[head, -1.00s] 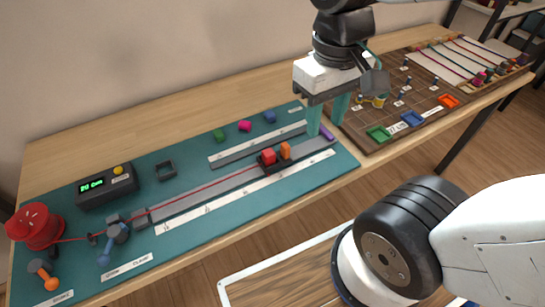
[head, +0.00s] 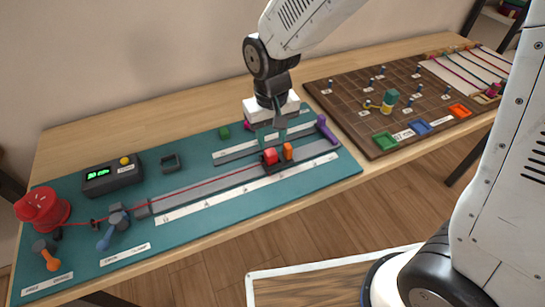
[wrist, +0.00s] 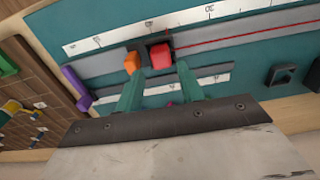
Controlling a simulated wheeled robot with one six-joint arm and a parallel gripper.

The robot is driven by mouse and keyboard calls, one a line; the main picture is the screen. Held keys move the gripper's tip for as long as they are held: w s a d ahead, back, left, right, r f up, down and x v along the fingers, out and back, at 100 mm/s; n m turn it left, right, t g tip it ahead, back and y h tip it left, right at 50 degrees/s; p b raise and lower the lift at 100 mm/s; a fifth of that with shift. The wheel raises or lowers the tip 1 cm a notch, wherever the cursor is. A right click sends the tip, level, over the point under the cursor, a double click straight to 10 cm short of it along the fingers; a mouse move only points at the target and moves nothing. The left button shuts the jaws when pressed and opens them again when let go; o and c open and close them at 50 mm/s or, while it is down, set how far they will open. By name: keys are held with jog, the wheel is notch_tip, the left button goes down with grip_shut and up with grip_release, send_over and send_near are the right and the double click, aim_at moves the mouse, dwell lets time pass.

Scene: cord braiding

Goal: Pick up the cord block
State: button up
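The red block (head: 270,156), which seems to be the cord block, sits in a small black holder on the grey rail (head: 205,187). The red cord (head: 220,177) runs from it leftward to the red spool (head: 42,208). An orange block (head: 288,150) stands just right of the red block. My gripper (head: 270,146) is open and empty, just behind the red block in the head view. In the wrist view the red block (wrist: 160,56) lies just beyond the fingertips, nearer the right one, and the orange block (wrist: 132,62) by the left one. Contact cannot be told.
A purple lever-like piece (head: 326,130) lies at the rail's right end. A green block (head: 223,132) and a partly hidden magenta block stand behind. A black box with a green display (head: 110,176) is at left. The brown pegged board (head: 350,110) is at right.

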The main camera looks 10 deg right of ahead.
aim_at(271, 152)
notch_tip(271, 152, down, 6)
jog(key=shift+a+r, duration=0.1)
jog(key=c, duration=0.7)
jog(key=shift+r, duration=0.1)
